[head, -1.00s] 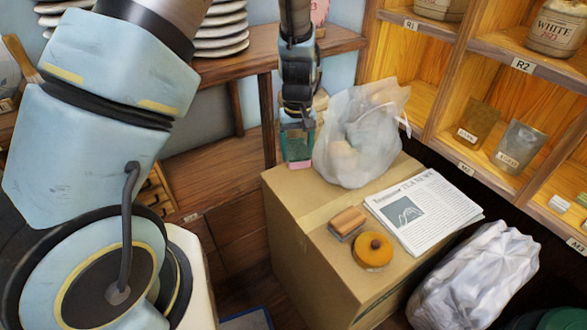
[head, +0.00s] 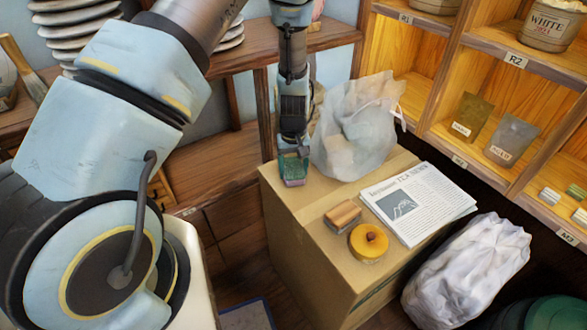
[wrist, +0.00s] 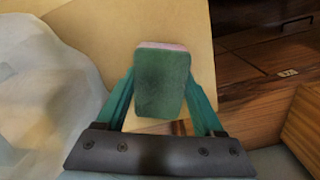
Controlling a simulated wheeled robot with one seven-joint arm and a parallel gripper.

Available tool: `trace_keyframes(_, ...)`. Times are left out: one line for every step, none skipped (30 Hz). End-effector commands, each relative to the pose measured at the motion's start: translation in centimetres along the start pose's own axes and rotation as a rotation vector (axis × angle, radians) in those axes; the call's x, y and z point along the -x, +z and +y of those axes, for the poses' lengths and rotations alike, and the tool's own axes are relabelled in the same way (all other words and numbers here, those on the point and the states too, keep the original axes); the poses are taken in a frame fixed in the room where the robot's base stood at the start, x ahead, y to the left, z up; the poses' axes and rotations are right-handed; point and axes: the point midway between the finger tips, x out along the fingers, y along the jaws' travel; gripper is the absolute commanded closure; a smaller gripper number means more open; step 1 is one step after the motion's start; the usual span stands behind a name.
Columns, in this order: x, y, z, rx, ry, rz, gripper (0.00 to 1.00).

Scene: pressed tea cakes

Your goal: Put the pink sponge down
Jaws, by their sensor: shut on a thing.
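The sponge (head: 293,171) is a small block, mostly green to my view with a pink layer. My gripper (head: 293,157) is shut on it, pointing down over the back left end of the cardboard box (head: 290,235). In the wrist view, the sponge (wrist: 162,88) sits between the two teal fingers, its green face towards the camera and a pink strip at its far edge. Its underside is hidden, so I cannot tell whether it touches the box top.
A translucent plastic bag (head: 355,130) stands right beside my gripper on the box. A newspaper (head: 430,205), a wooden-backed brush-like block (head: 343,215) and a round yellow item (head: 368,243) lie nearer the front. Shelves (head: 490,60) rise at right.

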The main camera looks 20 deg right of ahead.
Motion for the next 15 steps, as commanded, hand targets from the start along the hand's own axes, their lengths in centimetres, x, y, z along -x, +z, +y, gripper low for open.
trace_keyframes(-0.28,0.01,-0.01,0.000,0.000,0.000,1.00)
trace_keyframes(-0.37,0.01,-0.01,0.000,0.000,0.000,1.00)
trace_keyframes(-0.26,0.00,0.00,0.000,0.000,0.000,0.27)
trace_keyframes(-0.23,0.00,0.00,0.000,0.000,0.000,0.24)
trace_keyframes(-0.23,0.00,0.00,0.000,0.000,0.000,0.20)
trace_keyframes(-0.23,0.00,0.00,0.000,0.000,0.000,0.16)
trace_keyframes(-0.23,0.00,0.00,0.000,0.000,0.000,0.12)
trace_keyframes(-0.23,0.00,0.00,0.000,0.000,0.000,0.09)
trace_keyframes(-0.22,0.00,0.00,0.000,0.000,0.000,0.05)
trace_keyframes(-0.22,0.00,0.00,0.000,0.000,0.000,0.01)
trace_keyframes(-0.22,0.00,0.00,0.000,0.000,0.000,0.01)
trace_keyframes(-0.22,0.00,0.00,0.000,0.000,0.000,0.01)
trace_keyframes(-0.22,0.00,0.00,0.000,0.000,0.000,0.01)
trace_keyframes(-0.22,0.00,0.00,0.000,0.000,0.000,0.01)
trace_keyframes(-0.22,0.00,0.00,0.000,0.000,0.000,0.01)
